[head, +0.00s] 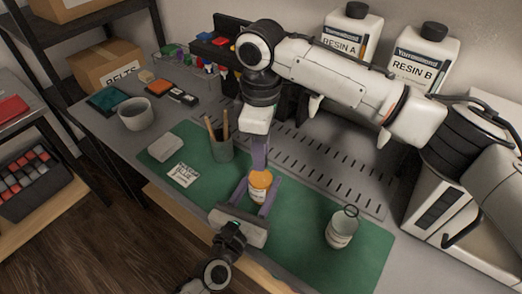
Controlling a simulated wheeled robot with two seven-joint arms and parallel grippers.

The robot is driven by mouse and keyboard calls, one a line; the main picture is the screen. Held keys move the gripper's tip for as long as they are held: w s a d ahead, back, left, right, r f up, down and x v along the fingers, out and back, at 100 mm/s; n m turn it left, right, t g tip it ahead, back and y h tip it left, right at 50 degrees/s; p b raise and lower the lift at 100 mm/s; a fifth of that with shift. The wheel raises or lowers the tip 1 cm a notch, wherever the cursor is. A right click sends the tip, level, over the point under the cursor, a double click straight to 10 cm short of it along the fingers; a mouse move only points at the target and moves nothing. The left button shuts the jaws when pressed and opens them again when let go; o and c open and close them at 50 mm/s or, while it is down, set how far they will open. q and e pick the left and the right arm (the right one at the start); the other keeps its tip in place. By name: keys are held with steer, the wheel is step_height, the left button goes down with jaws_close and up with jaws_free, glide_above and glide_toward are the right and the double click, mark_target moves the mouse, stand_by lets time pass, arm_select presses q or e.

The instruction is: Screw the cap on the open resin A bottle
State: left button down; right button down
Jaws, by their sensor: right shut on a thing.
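A small bottle with a white label (258,196) stands on the green mat, an orange cap (261,179) at its top. My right gripper (260,165) reaches down from above and is shut on the orange cap. Whether the cap is seated on the bottle's neck cannot be told. My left gripper (260,189) comes from the near side, with one purple finger on each side of the bottle. Its fingers look open, with a little space beside the bottle. The small bottle's label is too small to read.
A pencil cup (221,146), grey block (165,148) and printed card (182,175) lie left. Large RESIN A (345,36) and RESIN B (420,62) bottles stand behind.

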steer(key=shift+m, duration=0.4)
steer(key=c, duration=1.5)
jaws_free()
steer(key=shift+o, duration=0.2)
step_height(320, 180, up, 12)
arm_select(q)
steer(key=c, duration=0.9)
jaws_free()
steer(key=shift+s, duration=0.1)
